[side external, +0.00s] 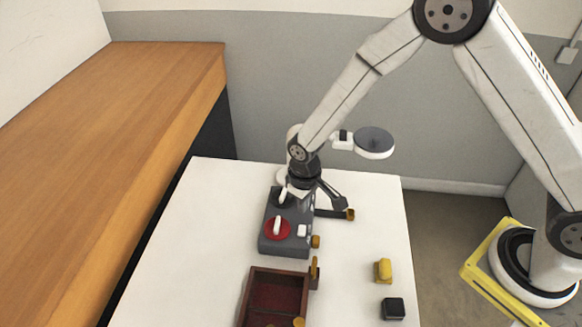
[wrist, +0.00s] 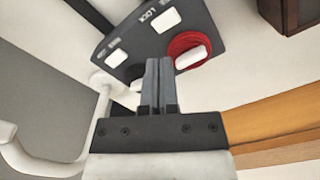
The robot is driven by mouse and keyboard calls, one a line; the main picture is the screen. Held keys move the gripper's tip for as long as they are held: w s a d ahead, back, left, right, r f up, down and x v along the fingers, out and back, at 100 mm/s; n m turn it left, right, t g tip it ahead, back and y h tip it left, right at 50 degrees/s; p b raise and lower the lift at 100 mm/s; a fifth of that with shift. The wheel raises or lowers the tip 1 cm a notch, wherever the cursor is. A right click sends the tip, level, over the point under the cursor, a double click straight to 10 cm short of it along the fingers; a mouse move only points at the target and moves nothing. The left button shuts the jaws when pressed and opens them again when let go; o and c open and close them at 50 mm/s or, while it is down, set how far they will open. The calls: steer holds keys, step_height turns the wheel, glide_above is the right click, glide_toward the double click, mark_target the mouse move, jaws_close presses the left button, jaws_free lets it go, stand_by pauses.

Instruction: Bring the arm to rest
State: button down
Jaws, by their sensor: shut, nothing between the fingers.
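My gripper (wrist: 158,62) is shut and empty in the wrist view, its two grey fingers side by side. It is over a dark grey control box (side external: 270,243), which also shows in the wrist view (wrist: 128,36). The box has a red round dial (side external: 267,231) with a white bar handle, and white switches. In the wrist view the red dial (wrist: 181,45) is just beyond and right of the fingertips. In the side view my fingertips are hard to make out near the back of the box. I cannot tell whether they touch it.
A dark red open box (side external: 252,295) stands in front of the control box on the white table (side external: 185,230). A yellow block (side external: 382,270) and a black block (side external: 393,308) lie to the right. A wooden counter (side external: 110,130) runs along the left. The right rear tabletop is clear.

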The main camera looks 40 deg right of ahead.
steer(key=shift+d+r, duration=0.1)
steer(key=shift+r, duration=0.05)
steer(key=s+d+r+m+t, duration=0.2)
steer(key=s+d+r+m, duration=0.1)
steer(key=s+d+r, duration=0.9)
steer(key=shift+s+d+r+t, duration=0.3)
steer(key=shift+d+r, duration=0.35)
steer(key=shift+r, duration=0.2)
steer(key=shift+w, duration=0.2)
